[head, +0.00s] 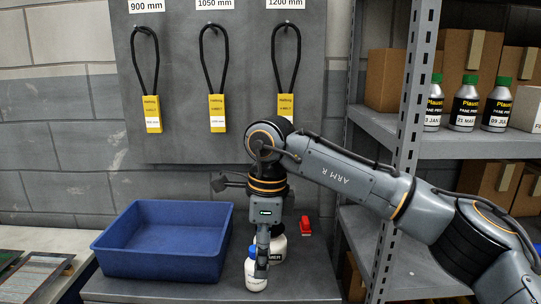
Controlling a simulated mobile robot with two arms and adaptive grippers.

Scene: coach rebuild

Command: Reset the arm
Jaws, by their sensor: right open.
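My right arm (345,172), marked "ARM R", comes in from the right and bends down at its wrist. My right gripper (262,265) points down over the grey worktop and is open. Its fingers are beside or around a small white bottle with a blue cap (255,282); I cannot tell if they touch it. A second white bottle with a dark label (279,247) stands just behind and is partly hidden by the gripper. My left gripper is not in view.
A blue bin (165,266) stands left of the gripper. A small red object (305,225) lies to the right. A metal shelf (470,146) with green-capped bottles and boxes stands at right. Belts with yellow tags (217,112) hang behind. The worktop's front right (315,282) is clear.

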